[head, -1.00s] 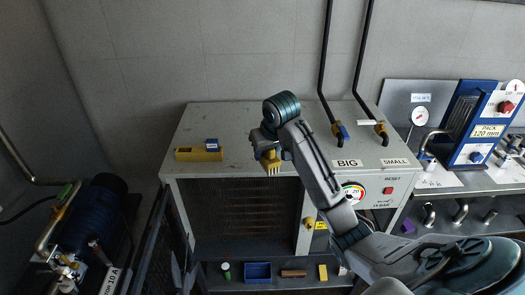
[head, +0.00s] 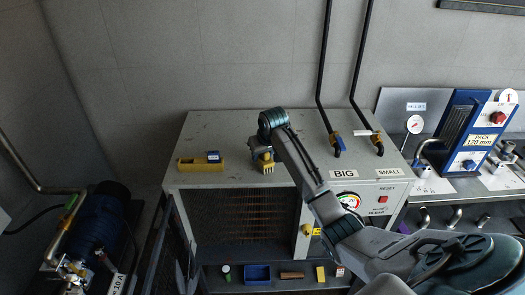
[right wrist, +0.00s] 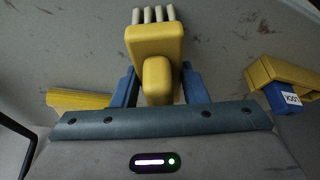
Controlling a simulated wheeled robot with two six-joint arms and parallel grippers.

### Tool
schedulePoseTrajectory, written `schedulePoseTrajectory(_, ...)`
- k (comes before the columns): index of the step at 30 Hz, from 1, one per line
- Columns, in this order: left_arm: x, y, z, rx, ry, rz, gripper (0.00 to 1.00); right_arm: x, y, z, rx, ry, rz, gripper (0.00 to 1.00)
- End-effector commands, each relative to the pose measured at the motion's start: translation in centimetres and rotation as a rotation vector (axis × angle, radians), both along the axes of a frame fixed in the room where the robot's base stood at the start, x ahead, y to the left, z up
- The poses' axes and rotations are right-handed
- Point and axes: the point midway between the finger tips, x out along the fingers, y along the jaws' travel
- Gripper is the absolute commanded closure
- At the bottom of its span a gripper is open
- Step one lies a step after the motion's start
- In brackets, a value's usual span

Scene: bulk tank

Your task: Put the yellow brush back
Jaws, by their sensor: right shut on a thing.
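My right gripper (head: 261,155) is shut on the yellow brush (head: 266,166), above the front part of the grey cabinet's top. In the right wrist view the brush (right wrist: 155,42) sits between the two blue fingers (right wrist: 158,88), its pale bristles pointing away from the gripper. Whether the brush touches the cabinet top cannot be told. A yellow holder-like piece (head: 193,165) with a blue lock block (head: 213,156) lies on the cabinet top to the left of the brush. My left gripper is not in view.
The cabinet top (head: 235,125) is clear behind the brush. Black pipes (head: 324,75) rise at its right. A shelf below holds a blue bin (head: 257,273), a brown block (head: 292,275) and a yellow block (head: 320,274). A blue tank (head: 98,225) stands at left.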

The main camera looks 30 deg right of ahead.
Motion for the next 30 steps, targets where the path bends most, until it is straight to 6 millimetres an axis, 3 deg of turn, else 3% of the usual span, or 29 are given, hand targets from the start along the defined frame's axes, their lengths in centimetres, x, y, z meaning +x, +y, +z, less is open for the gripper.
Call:
schedulePoseTrajectory(7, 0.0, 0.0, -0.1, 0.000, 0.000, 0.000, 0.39, 0.0, 0.0, -0.1, 0.001, -0.001, 0.000, 0.89)
schedulePoseTrajectory(8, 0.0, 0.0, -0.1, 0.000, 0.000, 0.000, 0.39, 0.0, 0.0, -0.2, 0.001, 0.000, 0.000, 0.58)
schedulePoseTrajectory(11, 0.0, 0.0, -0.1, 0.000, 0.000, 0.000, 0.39, 0.0, 0.0, -0.2, 0.001, 0.000, 0.000, 0.39)
schedulePoseTrajectory(23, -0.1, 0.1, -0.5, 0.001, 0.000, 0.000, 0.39, -0.2, 0.1, 0.5, 0.000, -0.004, 0.001, 0.39)
schedulePoseTrajectory(30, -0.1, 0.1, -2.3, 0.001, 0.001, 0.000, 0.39, -1.8, 0.3, 4.5, -0.002, -0.007, 0.002, 0.39)
